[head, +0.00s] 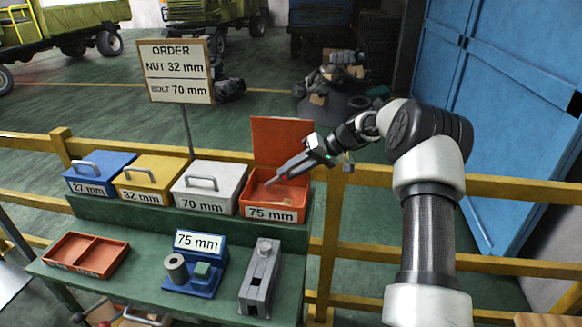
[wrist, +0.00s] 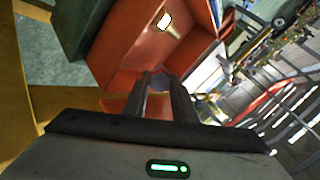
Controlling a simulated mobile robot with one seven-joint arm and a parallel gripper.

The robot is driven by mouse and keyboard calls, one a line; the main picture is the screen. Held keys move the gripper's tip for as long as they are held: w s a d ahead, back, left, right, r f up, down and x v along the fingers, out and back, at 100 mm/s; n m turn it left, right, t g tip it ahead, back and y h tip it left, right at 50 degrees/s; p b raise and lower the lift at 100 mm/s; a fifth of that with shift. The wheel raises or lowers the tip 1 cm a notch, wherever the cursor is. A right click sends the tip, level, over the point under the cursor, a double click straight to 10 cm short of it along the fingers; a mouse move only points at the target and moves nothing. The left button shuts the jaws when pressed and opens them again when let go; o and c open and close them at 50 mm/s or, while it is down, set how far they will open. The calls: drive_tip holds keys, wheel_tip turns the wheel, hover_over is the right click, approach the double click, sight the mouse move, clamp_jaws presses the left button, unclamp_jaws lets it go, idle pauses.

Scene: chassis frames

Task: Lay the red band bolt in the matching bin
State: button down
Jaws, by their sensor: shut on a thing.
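My gripper (head: 275,180) reaches in from the right over the open red bin labelled 75 mm (head: 274,215), in front of its raised lid (head: 283,141). In the wrist view the gripper (wrist: 160,78) has its fingertips close together on a small dark thing that I cannot make out clearly. No red band shows on it. The red bin (wrist: 128,40) lies just beyond the fingertips. A pale piece like a bolt (wrist: 168,26) lies inside it, apart from the fingers. The grey 70 mm bin (head: 207,187), yellow 32 mm bin (head: 151,180) and blue 27 mm bin (head: 100,174) are closed.
An order sign (head: 176,70) reads nut 32 mm, bolt 70 mm. On the lower bench stand an orange divided tray (head: 86,254), a blue fixture marked 75 mm (head: 195,264) and a grey block device (head: 260,277). A yellow rail (head: 380,176) runs behind.

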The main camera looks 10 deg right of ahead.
drive_tip(key=shift+f, duration=0.3)
drive_tip(key=c, duration=1.4)
unclamp_jaws()
drive_tip(key=v, duration=1.7)
drive_tip(key=shift+d+r, duration=0.15)
drive_tip(key=shift+d, duration=0.05)
